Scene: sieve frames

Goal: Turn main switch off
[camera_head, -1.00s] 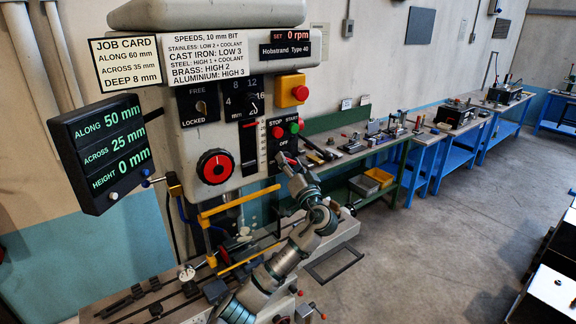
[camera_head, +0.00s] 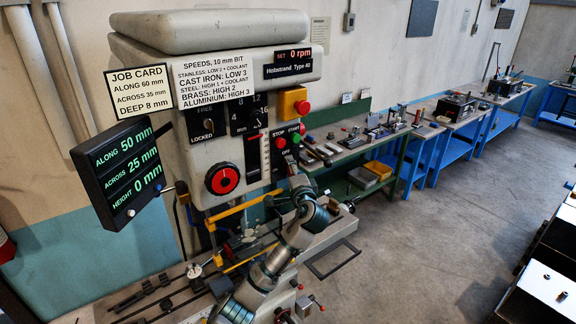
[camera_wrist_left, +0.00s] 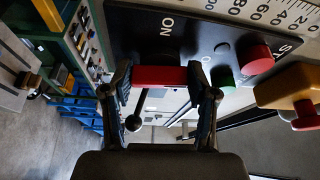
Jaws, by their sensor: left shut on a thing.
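The main switch's red handle (camera_wrist_left: 160,76) shows in the left wrist view, lying crosswise below the white word ON on a dark panel (camera_wrist_left: 190,38). My left gripper (camera_wrist_left: 163,85) has one finger at each end of the handle and is shut on it. In the head view my left gripper (camera_head: 291,160) is up against the lower part of the drill's button panel, just below the word OFF, and hides the switch there. The right gripper is in neither view.
Close by are the red stop button (camera_head: 280,143), the green start button (camera_wrist_left: 222,78) and a yellow box with a red button (camera_head: 293,102). A speed dial (camera_head: 222,179) and readout screen (camera_head: 123,172) are to the left.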

